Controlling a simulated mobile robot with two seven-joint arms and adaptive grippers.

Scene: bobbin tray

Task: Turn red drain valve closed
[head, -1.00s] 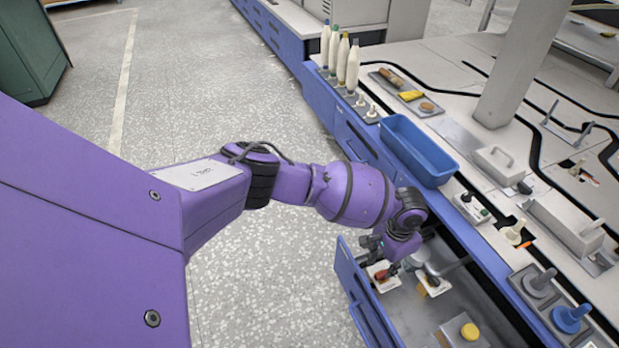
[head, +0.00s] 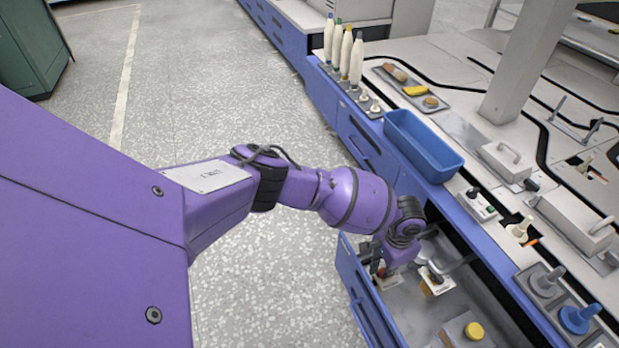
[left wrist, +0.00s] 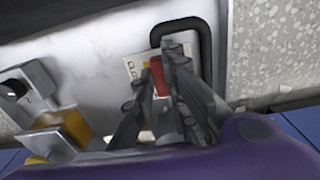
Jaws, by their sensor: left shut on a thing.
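The red valve handle (left wrist: 158,76) shows in the left wrist view between my left gripper's fingers (left wrist: 157,82), beside a pale plate (left wrist: 132,67) with partly covered lettering that seems to begin "CLO". The fingers are shut on the handle. In the head view my left gripper (head: 380,268) reaches down into the open blue drawer (head: 352,272), at its left end. The exact angle of the handle is hard to tell. My right gripper is not in view.
A yellow knob (head: 474,330) on a grey block is nearer the front. The worktop above holds a blue bin (head: 424,148). The floor left of the drawer is clear.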

